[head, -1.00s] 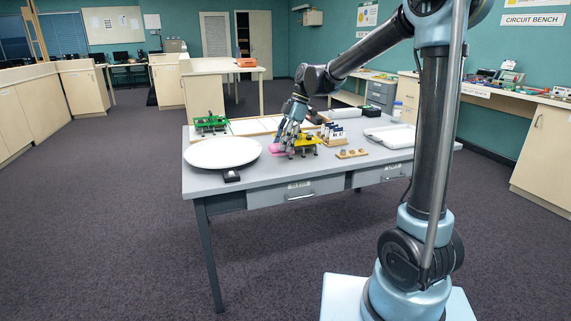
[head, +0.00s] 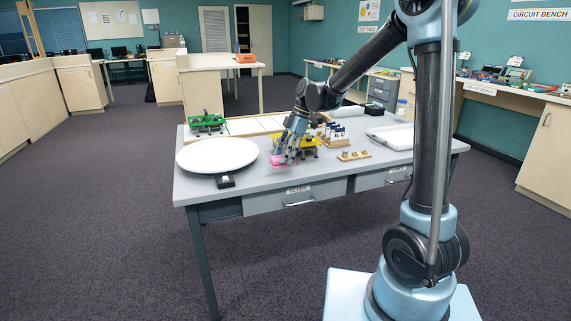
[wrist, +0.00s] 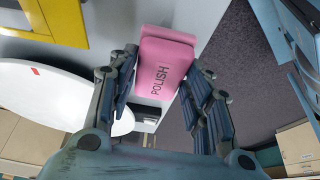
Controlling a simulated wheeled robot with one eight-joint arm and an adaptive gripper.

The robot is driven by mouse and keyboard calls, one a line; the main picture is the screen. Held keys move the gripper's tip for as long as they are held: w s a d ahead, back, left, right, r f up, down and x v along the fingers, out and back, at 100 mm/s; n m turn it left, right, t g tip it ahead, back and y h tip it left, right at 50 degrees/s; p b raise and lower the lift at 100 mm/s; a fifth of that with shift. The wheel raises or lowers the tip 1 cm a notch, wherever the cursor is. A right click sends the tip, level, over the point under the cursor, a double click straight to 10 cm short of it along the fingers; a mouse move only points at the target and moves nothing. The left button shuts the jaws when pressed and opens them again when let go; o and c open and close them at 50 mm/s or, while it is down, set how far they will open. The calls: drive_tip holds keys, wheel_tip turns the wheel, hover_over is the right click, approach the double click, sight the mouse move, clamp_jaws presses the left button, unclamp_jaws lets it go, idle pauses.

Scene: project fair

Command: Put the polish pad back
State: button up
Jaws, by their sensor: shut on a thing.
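The pink polish pad (wrist: 163,68), lettered POLISH, sits between my fingertips in the wrist view. My gripper (wrist: 160,85) is shut on it, with a finger on each side. In the head view the pad (head: 280,160) shows at the end of my gripper (head: 285,153), over the front part of the grey table (head: 255,184). It is just in front of a yellow stand (head: 311,141) and to the right of a round white plate (head: 217,154). I cannot tell whether the pad touches the table top.
A small black block with a white top (head: 225,181) lies at the plate's front edge. A green stand (head: 207,121) is behind the plate. Right of the yellow stand are a labelled rack (head: 338,136), a small wooden holder (head: 353,155) and a white tray (head: 392,136). The table's front middle is bare.

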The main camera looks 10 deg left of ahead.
drive_tip(key=shift+f, duration=1.7)
drive_tip(key=shift+f, duration=0.1)
drive_tip(key=o, duration=1.2)
drive_tip(key=shift+s, duration=0.1)
